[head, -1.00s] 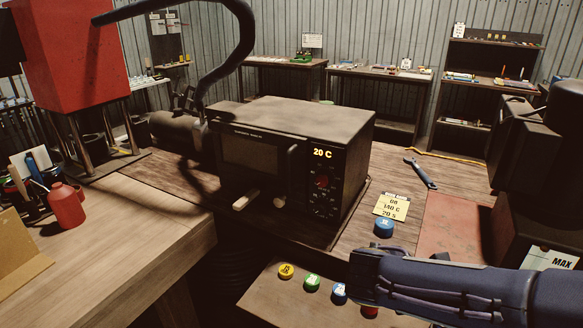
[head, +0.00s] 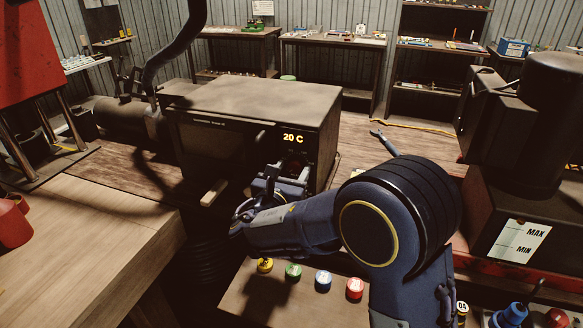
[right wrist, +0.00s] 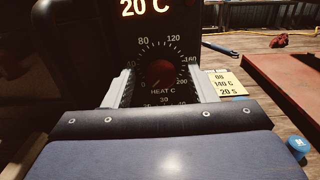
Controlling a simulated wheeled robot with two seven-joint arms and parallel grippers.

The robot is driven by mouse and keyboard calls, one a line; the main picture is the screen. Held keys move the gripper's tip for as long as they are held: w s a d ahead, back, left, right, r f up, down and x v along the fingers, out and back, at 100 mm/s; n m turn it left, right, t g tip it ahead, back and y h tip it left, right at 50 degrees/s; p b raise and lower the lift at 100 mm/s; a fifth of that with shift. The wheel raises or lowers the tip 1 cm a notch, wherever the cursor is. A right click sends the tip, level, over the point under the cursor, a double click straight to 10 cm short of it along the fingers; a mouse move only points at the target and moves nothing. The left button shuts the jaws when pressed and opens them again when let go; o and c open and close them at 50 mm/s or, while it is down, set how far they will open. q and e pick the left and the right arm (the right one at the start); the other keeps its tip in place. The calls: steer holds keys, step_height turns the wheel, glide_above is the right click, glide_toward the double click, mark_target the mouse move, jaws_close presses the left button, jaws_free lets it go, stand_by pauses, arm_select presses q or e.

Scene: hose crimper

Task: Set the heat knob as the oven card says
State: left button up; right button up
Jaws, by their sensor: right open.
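The oven (head: 255,98) stands on the bench, with its display (head: 293,139) reading 20 C. In the right wrist view the red heat knob (right wrist: 160,72) sits in a dial marked up to 200, labelled HEAT C. Its pointer seems to lie at the lower left, but is hard to read. My right gripper (right wrist: 165,90) is open in front of the panel, one finger on each side of the knob; I cannot tell whether they touch it. The yellow oven card (right wrist: 229,83) reads 08, 140 C, 20 S. My left gripper is not in view.
Several coloured caps, one yellow (head: 265,265) and one red (head: 355,288), lie on the lower front shelf. A wrench (head: 384,143) lies right of the oven. A dark machine with a MAX/MIN label (head: 522,240) stands at the right.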

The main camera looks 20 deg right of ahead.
steer(key=shift+w+d, duration=0.2)
steer(key=shift+w, duration=0.05)
